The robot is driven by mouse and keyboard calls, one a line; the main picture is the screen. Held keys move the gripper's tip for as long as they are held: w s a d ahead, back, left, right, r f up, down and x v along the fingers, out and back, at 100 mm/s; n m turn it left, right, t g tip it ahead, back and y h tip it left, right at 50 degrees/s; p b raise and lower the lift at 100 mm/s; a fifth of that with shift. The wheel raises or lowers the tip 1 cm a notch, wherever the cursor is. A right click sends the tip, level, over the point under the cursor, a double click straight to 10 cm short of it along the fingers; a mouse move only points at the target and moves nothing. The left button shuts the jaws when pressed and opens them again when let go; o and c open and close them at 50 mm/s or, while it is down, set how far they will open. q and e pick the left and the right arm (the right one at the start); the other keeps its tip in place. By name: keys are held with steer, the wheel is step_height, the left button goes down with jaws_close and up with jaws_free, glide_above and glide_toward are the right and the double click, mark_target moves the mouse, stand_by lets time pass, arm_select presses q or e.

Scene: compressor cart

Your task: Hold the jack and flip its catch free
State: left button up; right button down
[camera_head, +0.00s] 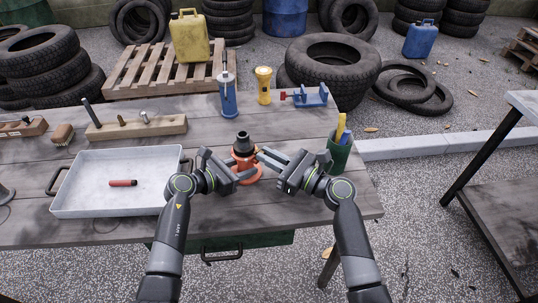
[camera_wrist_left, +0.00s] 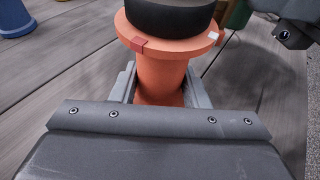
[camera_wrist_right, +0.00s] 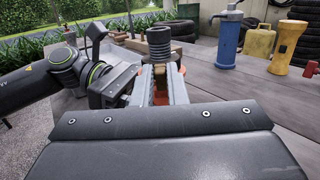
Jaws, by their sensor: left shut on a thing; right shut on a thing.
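The jack (camera_head: 244,160) is orange with a black threaded top and stands upright on the table. My left gripper (camera_head: 246,175) is shut around its orange body, and the left wrist view shows a finger on each side of the column (camera_wrist_left: 160,78). The collar above carries a small red mark (camera_wrist_left: 138,43) and a pale one. My right gripper (camera_head: 262,156) comes from the right at collar height. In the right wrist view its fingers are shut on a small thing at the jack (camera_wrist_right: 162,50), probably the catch. The fingers largely hide the catch.
A pale tray (camera_head: 90,203) with a red cylinder (camera_head: 123,183) lies left on the table (camera_head: 300,128). A green cup (camera_head: 340,155) with yellow-handled tools stands close right of my right gripper. A blue bottle jack (camera_head: 228,98), a yellow flashlight (camera_head: 263,86) and a blue vise (camera_head: 312,97) stand behind.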

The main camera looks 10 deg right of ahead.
steer(key=shift+s+d+f+t+y, duration=0.25)
steer(key=shift+f+t+y, duration=0.15)
steer(key=shift+t+y, duration=0.4)
steer(key=c, duration=1.4)
jaws_free()
steer(key=shift+c, duration=0.2)
steer(key=v, duration=1.2)
steer(key=shift+f, duration=0.1)
